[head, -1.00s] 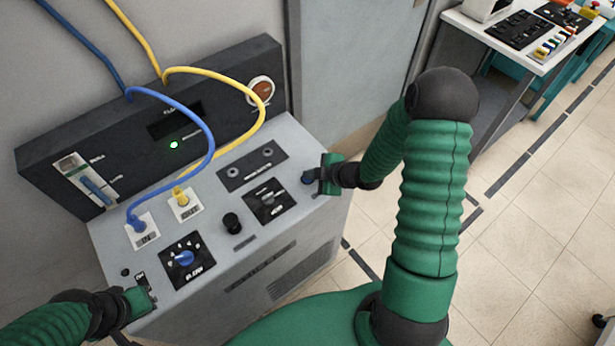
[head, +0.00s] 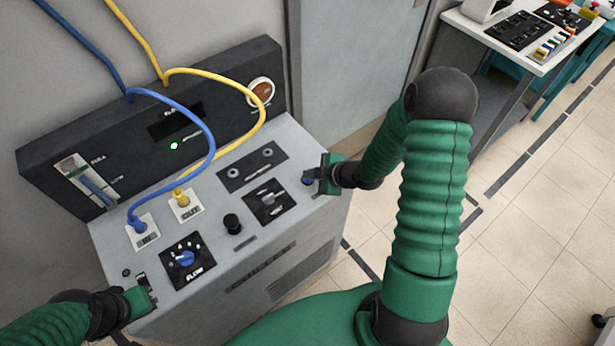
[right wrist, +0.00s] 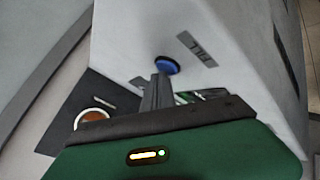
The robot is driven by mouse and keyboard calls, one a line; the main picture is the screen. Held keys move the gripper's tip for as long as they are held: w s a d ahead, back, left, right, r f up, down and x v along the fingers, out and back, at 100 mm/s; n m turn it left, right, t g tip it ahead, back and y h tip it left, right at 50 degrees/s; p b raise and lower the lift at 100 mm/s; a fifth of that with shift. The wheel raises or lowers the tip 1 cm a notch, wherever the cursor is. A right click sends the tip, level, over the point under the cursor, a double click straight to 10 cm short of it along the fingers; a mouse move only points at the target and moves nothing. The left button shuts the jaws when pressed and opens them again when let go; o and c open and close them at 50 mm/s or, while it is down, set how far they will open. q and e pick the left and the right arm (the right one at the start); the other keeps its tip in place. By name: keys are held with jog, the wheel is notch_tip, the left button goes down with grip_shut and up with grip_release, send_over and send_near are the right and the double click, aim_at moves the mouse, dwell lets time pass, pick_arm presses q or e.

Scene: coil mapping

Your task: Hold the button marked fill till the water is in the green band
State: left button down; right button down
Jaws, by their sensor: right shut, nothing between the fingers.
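The blue round button (head: 307,181) sits at the right end of the grey unit's top. In the right wrist view the button (right wrist: 167,66) has a label reading FILL (right wrist: 197,48) beside it. My right gripper (head: 316,179) is shut and empty, with its fingertips (right wrist: 164,80) right at the button; whether they press it cannot be told. The sight gauge (head: 84,179), marked FULL and LOW, shows blue water in its lower part.
Blue (head: 199,122) and yellow (head: 238,80) hoses arch from the wall to ports on the unit (head: 220,275). A flow knob (head: 185,258), a black knob (head: 232,222) and a switch panel (head: 269,202) lie between my grippers.

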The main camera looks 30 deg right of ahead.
jog(key=shift+r+p, duration=0.35)
jog(key=shift+r, duration=0.25)
jog(key=shift+r, duration=0.1)
notch_tip(320, 180, up, 5)
jog(key=p, duration=0.4)
jog(key=shift+p, duration=0.4)
